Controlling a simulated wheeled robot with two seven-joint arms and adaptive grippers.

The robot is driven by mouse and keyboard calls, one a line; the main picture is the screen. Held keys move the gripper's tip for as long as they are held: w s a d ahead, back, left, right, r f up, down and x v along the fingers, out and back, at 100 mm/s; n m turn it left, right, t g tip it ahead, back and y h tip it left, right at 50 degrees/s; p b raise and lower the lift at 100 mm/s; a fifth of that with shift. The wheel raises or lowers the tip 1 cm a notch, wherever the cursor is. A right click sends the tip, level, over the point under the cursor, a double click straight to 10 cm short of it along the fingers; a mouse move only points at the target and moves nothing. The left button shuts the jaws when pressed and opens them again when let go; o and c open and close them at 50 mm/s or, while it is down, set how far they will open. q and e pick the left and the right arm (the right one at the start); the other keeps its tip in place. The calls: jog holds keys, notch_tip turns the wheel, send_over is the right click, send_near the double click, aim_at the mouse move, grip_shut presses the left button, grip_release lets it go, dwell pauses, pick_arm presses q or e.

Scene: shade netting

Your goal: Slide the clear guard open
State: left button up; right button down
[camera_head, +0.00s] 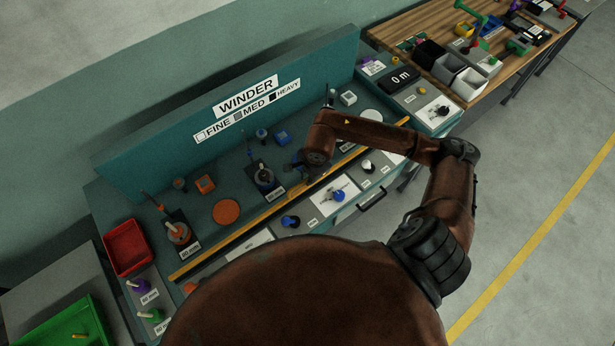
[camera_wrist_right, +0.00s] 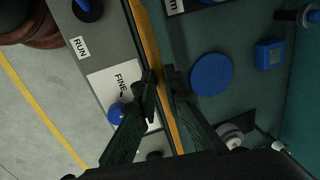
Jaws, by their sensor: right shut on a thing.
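The clear guard's pane is hard to make out. Its long yellow edge bar (camera_head: 235,238) runs diagonally along the front of the teal winder bench, and also shows in the right wrist view (camera_wrist_right: 148,40). My right gripper (camera_head: 311,176) is at the middle of this bar, largely hidden under my brown arm. In the right wrist view my right gripper's two dark fingers (camera_wrist_right: 160,85) are on either side of the yellow bar, closed on it. My left gripper is not in view.
Behind the bar are an orange disc (camera_head: 226,212), a blue disc (camera_wrist_right: 211,74) and several spools on posts. A white "FINE" card (camera_wrist_right: 112,88) lies in front. A red tray (camera_head: 127,247) and green tray (camera_head: 75,325) stand at left. Open floor (camera_head: 540,170) lies at right.

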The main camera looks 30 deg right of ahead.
jog(key=c, duration=2)
grip_release()
jog(key=r, duration=0.4)
jog(key=s+r, duration=0.1)
jog(key=r, duration=0.3)
jog(key=s+r, duration=0.1)
jog(key=r, duration=0.2)
jog(key=shift+s+d+r, duration=0.1)
jog(key=shift+s+r, duration=0.1)
jog(key=shift+r, duration=0.2)
